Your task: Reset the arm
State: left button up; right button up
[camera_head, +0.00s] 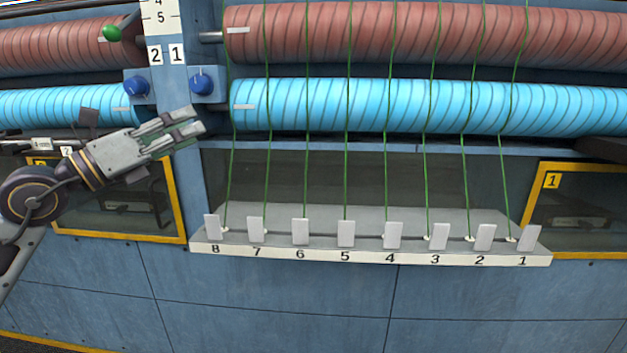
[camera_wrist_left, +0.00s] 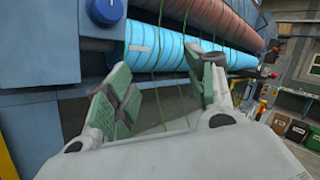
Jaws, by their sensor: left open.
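My left gripper (camera_head: 186,122) comes in from the left in the head view, in front of the blue machine frame below the blue knobs. It is open, and I see nothing held in it. In the left wrist view its two green-padded fingers (camera_wrist_left: 163,98) stand apart, with green threads and the cyan roller visible behind the gap. My right arm and gripper do not show in either view.
The cyan roller (camera_head: 400,107) and red roller (camera_head: 430,33) run across the machine. Green threads descend to a numbered ledge (camera_head: 370,257) with several grey tabs. Blue knobs (camera_head: 201,84) sit above the gripper. Yellow-framed windows (camera_head: 176,200) flank the ledge. Bins (camera_wrist_left: 297,130) stand far right.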

pick_arm(q)
jog(key=a+f+m+y, duration=0.3)
jog(key=f+m+y, duration=0.4)
jog(key=f+m, duration=0.55)
jog(key=a+f+m+y, duration=0.4)
jog(key=f+m+y, duration=0.2)
jog(key=f+m, duration=0.6)
jog(key=a+f+m+y, duration=0.3)
jog(key=f+m+y, duration=0.4)
jog(key=f+m, duration=0.5)
jog(key=s+d+f+n+g+h, duration=0.1)
jog(key=s+d+f+g, duration=0.15)
jog(key=s+f, duration=0.45)
jog(key=s+d+f+n+g+h, duration=0.15)
jog(key=s+f+g, duration=0.25)
jog(key=f, duration=0.6)
jog(key=s+d+f+g+h, duration=0.3)
jog(key=s+d+f+g, duration=0.4)
jog(key=s, duration=0.5)
notch_tip(320, 180, down, 34)
jog(key=s, duration=0.2)
jog(key=s+a+f, duration=0.1)
jog(key=s+f, duration=0.8)
jog(key=s, duration=0.2)
jog(key=s+a+f, duration=0.2)
jog(key=s+f, duration=0.8)
jog(key=s, duration=0.1)
jog(key=shift+s+a+f+m+g, duration=0.3)
jog(key=shift+g, duration=0.15)
